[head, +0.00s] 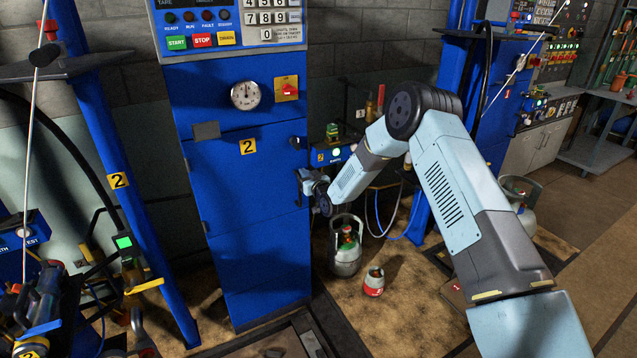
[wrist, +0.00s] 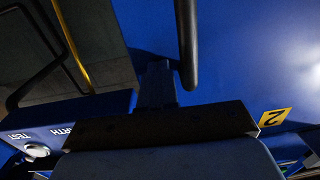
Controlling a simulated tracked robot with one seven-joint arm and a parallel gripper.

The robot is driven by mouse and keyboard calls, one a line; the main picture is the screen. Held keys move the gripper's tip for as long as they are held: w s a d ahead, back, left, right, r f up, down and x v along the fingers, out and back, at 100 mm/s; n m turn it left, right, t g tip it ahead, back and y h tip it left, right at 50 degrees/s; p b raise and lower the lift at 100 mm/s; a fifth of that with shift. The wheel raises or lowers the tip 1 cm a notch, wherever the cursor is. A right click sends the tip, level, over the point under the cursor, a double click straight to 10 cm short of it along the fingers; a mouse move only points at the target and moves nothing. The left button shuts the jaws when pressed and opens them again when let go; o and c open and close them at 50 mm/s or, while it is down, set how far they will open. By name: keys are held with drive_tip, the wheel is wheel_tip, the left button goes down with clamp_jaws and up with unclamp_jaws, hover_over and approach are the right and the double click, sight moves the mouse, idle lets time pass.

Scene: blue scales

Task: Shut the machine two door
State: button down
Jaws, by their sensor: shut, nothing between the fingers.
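The machine two door (head: 245,190) is a blue panel with a yellow "2" label on the tall blue cabinet in the head view. It looks close to flush with the cabinet; whether a small gap stays at its right edge cannot be told. My gripper (head: 304,182) is at the door's right edge, its fingertips small and partly hidden. In the wrist view my gripper (wrist: 158,80) is shut and empty, close to the blue door (wrist: 240,60). A dark bar-shaped handle (wrist: 187,45) stands just beside the fingers; contact is unclear.
A gauge (head: 245,95) and a red switch (head: 287,88) sit above the door. A gas cylinder (head: 346,250) and a small red-and-white canister (head: 373,282) stand on the floor below my arm. A blue post (head: 120,180) stands left of the cabinet.

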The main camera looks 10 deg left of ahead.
drive_tip(key=shift+w+r, duration=0.4)
drive_tip(key=shift+r, duration=0.05)
drive_tip(key=s+a+f+v, duration=0.1)
drive_tip(key=v, duration=1.3)
drive_tip(key=d+r+g+h, duration=0.1)
drive_tip(key=d+r+h, duration=0.1)
drive_tip(key=d+r, duration=0.5)
drive_tip(key=d+r+g+h, duration=0.1)
drive_tip(key=d+r+h, duration=0.3)
drive_tip(key=r, duration=0.5)
drive_tip(key=s+d+r+m+g+h, duration=0.1)
drive_tip(key=s+d+r+m+h, duration=0.2)
drive_tip(key=s+d+r, duration=0.75)
drive_tip(key=s+d+r+m+g+h, duration=0.1)
drive_tip(key=s+d+r, duration=0.3)
drive_tip(key=s+d, duration=0.25)
drive_tip(key=s+d+r+m+g+h, duration=0.1)
drive_tip(key=s+d+r+m, duration=0.15)
drive_tip(key=s+d, duration=0.35)
drive_tip(key=s+d+r+m+g, duration=0.1)
drive_tip(key=s+d+g, duration=0.2)
drive_tip(key=s, duration=1.7)
drive_tip(key=shift+s+d+h, duration=0.25)
drive_tip(key=shift+d+h, duration=0.05)
drive_tip(key=shift+d, duration=0.05)
